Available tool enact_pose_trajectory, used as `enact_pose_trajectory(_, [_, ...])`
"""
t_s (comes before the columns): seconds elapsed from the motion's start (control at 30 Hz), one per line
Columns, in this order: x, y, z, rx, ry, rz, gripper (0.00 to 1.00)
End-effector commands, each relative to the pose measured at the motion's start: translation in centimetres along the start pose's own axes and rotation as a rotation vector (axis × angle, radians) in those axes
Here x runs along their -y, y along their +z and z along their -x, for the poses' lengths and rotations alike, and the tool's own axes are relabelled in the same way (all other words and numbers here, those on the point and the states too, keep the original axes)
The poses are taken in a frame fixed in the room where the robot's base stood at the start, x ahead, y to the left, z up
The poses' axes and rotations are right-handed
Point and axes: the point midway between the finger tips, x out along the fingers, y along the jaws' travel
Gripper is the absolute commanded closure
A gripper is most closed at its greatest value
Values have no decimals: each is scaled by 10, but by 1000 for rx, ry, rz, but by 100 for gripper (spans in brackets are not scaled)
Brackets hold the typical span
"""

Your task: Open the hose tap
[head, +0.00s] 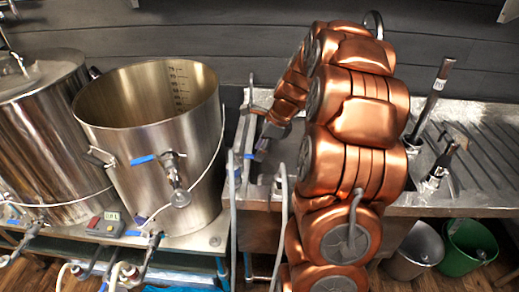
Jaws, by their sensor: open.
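The likely hose tap is a small metal fitting with a blue part (237,173) at the left end of the steel sink unit, by the top of a pale grey hose (233,215). My gripper (256,134) is at the end of my copper-coloured arm, close to this fitting and pointing down and left over the sink's left end. Its jaws are open, and nothing shows between them. The fitting and fingers overlap in the head view, so I cannot tell whether they touch. My arm hides much of the sink behind it.
Grey (415,250) and green (470,248) buckets sit below.

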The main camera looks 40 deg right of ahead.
Motion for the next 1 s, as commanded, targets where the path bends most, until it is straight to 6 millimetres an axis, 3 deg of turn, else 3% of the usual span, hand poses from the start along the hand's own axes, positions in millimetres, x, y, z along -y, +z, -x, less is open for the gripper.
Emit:
enact_pose_trajectory(0.37, [0, 0, -10, -1, -2, 1, 58])
enact_pose_trajectory(0.77, [0, 0, -9, -1, -1, 1, 100])
enact_pose_trajectory(1.0, [0, 0, -9, -1, -1, 1, 100])
